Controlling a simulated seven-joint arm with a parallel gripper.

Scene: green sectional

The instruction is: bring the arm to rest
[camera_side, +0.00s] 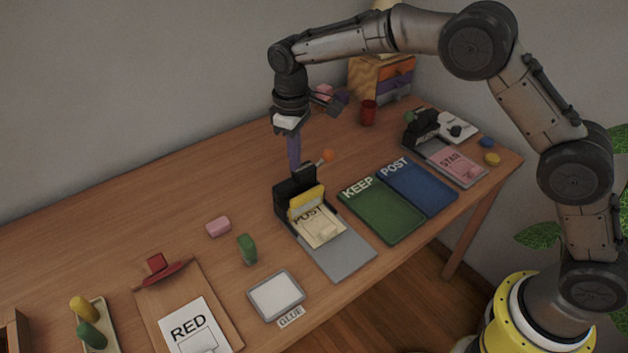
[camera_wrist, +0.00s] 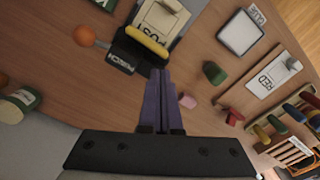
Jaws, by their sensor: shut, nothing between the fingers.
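My gripper (camera_side: 295,165) hangs from the raised arm, pointing down above the back of the black punch with the yellow bar. In the wrist view its purple fingers (camera_wrist: 160,75) are together with nothing between them. The punch (camera_wrist: 125,60) has a grey base, and a cream card (camera_side: 320,226) marked POST lies on it. An orange ball-ended lever (camera_side: 328,156) sticks out from the punch. From these views I cannot tell the exact gap between the fingertips and the punch.
Green KEEP mat (camera_side: 380,215) and blue POST mat (camera_side: 418,187) lie right of the punch. A second device (camera_side: 425,130) holds a pink card (camera_side: 455,163). A red cup (camera_side: 368,113) stands behind. A glue pad (camera_side: 276,296) and clipboard (camera_side: 225,300) are at the front. Bare table lies at left.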

